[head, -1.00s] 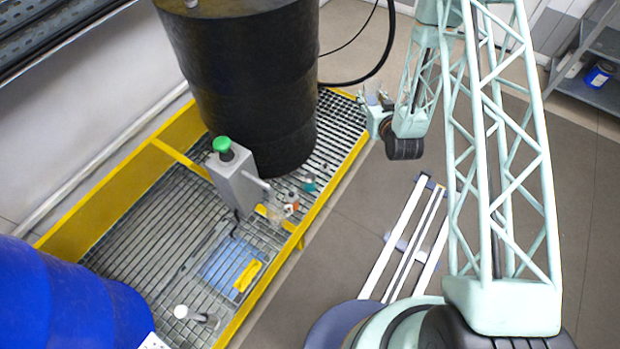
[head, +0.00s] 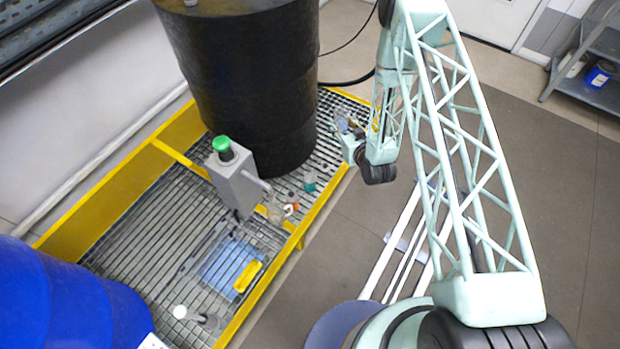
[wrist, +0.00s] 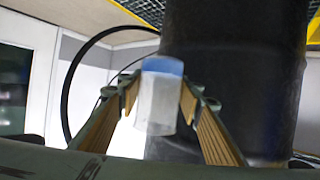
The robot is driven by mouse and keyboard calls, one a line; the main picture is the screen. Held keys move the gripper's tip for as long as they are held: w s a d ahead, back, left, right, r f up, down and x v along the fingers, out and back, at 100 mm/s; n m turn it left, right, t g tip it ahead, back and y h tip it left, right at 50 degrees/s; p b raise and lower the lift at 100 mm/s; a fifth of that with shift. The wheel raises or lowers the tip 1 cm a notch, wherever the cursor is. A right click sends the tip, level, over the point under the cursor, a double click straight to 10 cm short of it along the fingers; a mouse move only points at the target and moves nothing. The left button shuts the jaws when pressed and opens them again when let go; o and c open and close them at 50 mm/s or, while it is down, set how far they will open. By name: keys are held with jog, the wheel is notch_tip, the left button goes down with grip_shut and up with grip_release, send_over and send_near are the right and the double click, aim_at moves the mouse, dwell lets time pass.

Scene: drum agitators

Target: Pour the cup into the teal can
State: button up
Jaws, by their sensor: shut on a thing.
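The cup (wrist: 157,104) is a small translucent vessel with a blue band at the end shown uppermost in the wrist view. My gripper (wrist: 158,92) is shut on it, with one finger on each side. In the head view my gripper (head: 347,130) is over the right edge of the grating, beside the black drum; the cup is too small there to make out clearly. The teal can (head: 310,184) is a small teal thing on the grating in front of the drum, below and left of my gripper. The two are apart.
The black drum (head: 250,90) stands close left of my gripper. A grey post with a green button (head: 222,146) and small orange-and-white items (head: 290,208) are near the can. A yellow rim (head: 318,208) edges the grating. A blue drum (head: 70,300) is at lower left.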

jog(key=s+a+f+n+y, duration=0.1)
jog(key=s+a+f, duration=0.4)
jog(key=f, duration=0.3)
jog(key=s+a+f+n+g+y+b, duration=0.1)
jog(key=s+a+f, duration=0.4)
jog(key=f, duration=0.4)
jog(key=s+a+f+n+g+y, duration=0.1)
jog(key=s+a+f, duration=0.4)
jog(key=f, duration=0.3)
jog(key=shift+s+a+f+y, duration=0.25)
jog(key=shift+a+y, duration=0.15)
jog(key=shift+a, duration=0.35)
jog(key=shift+w, duration=0.1)
jog(key=w+m+g+b, duration=0.1)
jog(key=g, duration=0.1)
jog(key=w+d+f+m+g+y+b, duration=0.1)
jog(key=m+g, duration=0.1)
jog(key=w+m+g+b, duration=0.1)
jog(key=g, duration=0.1)
jog(key=shift+d+f+m, duration=0.25)
jog(key=shift+f+m, duration=0.05)
jog(key=shift+r+m+g+y, duration=0.3)
jog(key=shift+r+m+g, duration=0.15)
jog(key=shift+g, duration=0.15)
dwell(0.6)
